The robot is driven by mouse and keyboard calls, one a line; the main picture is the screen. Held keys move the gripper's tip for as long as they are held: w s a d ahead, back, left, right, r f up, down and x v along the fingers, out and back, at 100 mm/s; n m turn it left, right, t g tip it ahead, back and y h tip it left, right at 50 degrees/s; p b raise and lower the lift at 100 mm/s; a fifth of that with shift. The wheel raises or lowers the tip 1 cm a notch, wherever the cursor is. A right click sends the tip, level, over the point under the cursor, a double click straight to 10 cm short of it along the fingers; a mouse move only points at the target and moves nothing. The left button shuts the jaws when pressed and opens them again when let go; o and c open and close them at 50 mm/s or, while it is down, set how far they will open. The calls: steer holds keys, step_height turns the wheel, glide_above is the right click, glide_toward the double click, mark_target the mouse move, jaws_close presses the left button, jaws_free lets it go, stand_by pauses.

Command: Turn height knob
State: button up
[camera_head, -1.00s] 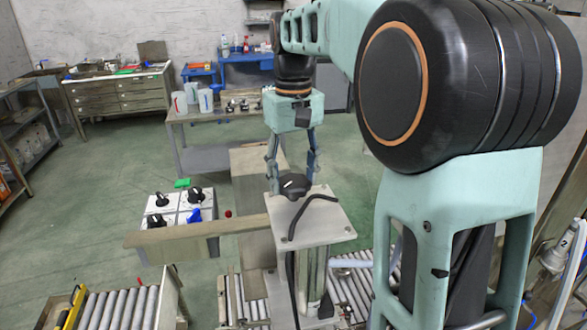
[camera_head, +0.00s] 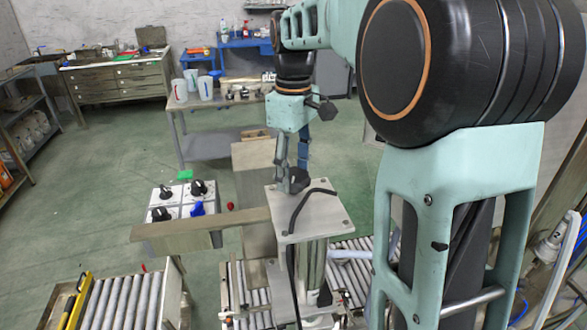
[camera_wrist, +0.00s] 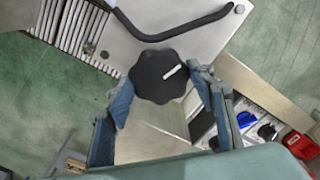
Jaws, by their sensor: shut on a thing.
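The height knob (camera_head: 299,180) is a black lobed knob on the grey metal plate (camera_head: 328,218) atop a post. It shows whole in the wrist view (camera_wrist: 160,77), with a white pointer mark aimed to its upper right. My gripper (camera_head: 292,180) comes down over the knob from above. In the wrist view my gripper (camera_wrist: 164,92) has its two blue-grey fingers on either side of the knob, shut on it. In the head view the fingers partly hide the knob's far side.
A black bent handle (camera_head: 305,205) lies across the plate close to the knob. A panel of black and blue knobs (camera_head: 181,203) stands to the left, behind a flat bar (camera_head: 200,227). Roller conveyors (camera_head: 115,300) lie in front.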

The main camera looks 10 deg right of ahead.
mark_target(294, 175)
stand_by(0.3)
steer(key=o, duration=1.2)
steer(key=shift+c, duration=0.2)
step_height(294, 175, up, 12)
